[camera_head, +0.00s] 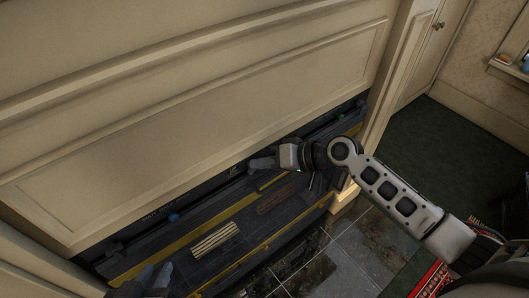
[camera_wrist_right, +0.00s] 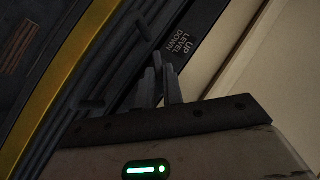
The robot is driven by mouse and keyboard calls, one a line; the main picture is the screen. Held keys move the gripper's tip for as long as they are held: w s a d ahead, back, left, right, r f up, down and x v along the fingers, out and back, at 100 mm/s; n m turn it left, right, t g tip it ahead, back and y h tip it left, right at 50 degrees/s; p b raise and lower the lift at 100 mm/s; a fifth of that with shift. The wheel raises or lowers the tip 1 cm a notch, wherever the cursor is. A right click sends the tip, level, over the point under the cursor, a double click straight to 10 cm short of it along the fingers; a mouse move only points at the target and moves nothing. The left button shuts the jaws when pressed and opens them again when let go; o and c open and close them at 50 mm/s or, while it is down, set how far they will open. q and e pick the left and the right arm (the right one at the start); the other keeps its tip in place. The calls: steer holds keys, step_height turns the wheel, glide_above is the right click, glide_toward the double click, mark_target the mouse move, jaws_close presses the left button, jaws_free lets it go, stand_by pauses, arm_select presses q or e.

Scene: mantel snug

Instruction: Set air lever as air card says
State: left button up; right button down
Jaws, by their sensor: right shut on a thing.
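My right gripper (camera_head: 262,163) reaches into the low dark opening under the cream panel, at its back wall. In the right wrist view its fingers (camera_wrist_right: 162,72) are close together, shut on a dark part that I take to be the air lever; the fingers hide most of it. Right beside them is a dark strip with a label (camera_wrist_right: 180,52) reading UP, LEVEL, DOWN. The lever's exact angle cannot be told. My left gripper (camera_head: 154,277) is low at the left of the head view, partly cut off, apart from the lever. No air card can be made out in either view.
The dark hearth has yellow edge strips (camera_head: 150,262), a pale slatted block (camera_head: 215,240), a brown slatted piece (camera_head: 276,197) and a blue knob (camera_head: 173,217). The cream panel (camera_head: 200,130) overhangs the opening. Tiled floor (camera_head: 345,255) lies in front.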

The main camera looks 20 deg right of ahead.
stand_by(0.3)
steer(key=c, duration=1.8)
jaws_free()
steer(key=v, duration=1.6)
steer(key=shift+a, duration=0.1)
